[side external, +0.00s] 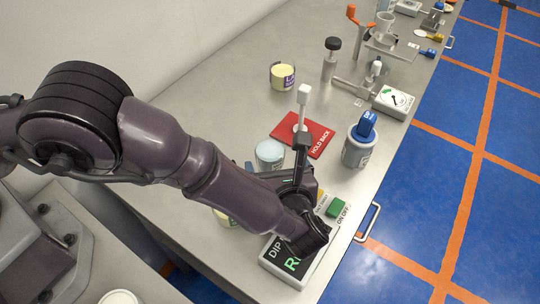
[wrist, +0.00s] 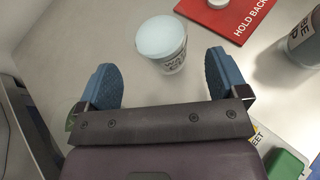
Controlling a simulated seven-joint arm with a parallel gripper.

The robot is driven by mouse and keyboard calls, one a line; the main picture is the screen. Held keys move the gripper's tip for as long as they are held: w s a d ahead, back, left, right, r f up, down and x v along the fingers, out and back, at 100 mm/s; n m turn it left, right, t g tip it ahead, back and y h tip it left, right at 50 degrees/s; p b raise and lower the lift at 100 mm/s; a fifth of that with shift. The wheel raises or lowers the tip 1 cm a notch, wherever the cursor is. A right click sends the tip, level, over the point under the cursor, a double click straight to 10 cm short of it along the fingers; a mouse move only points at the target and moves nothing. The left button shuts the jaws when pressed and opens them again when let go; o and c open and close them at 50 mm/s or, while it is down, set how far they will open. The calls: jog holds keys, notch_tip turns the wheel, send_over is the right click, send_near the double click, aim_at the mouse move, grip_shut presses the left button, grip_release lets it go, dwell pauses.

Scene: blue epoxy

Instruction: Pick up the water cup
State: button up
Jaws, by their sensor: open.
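The water cup (wrist: 172,58) has a pale blue top and dark lettering that starts with "WATER". It stands upright on the grey bench (wrist: 95,30), and in the side external view the cup (side external: 270,155) shows just beyond my forearm. My gripper (wrist: 160,60) is open, with blue finger pads apart on either side. In the wrist view the cup lies in line with the gap between the fingers, near and beyond the fingertips. No contact is visible. In the side external view the hand is partly hidden by my arm.
A red "HOLD BACK" plate (side external: 318,142) lies behind the cup. A grey container with a blue item (side external: 360,147) stands to its right. A yellow cup (side external: 282,76) stands further back. A green block (side external: 335,207) and a black-faced sign box (side external: 280,262) are near my wrist.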

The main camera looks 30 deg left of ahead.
aim_at(273, 160)
jog(key=x, duration=0.4)
jog(key=shift+w+a+f, duration=0.1)
jog(key=shift+w+a, duration=0.05)
jog(key=shift+a, duration=0.05)
jog(key=c, duration=1.1)
jog(key=shift+o, duration=0.2)
jog(key=shift+r, duration=0.35)
notch_tip(273, 160, up, 2)
jog(key=shift+r, duration=0.1)
jog(key=s+a+r, duration=0.7)
jog(key=s+r, duration=0.3)
jog(key=s, duration=0.2)
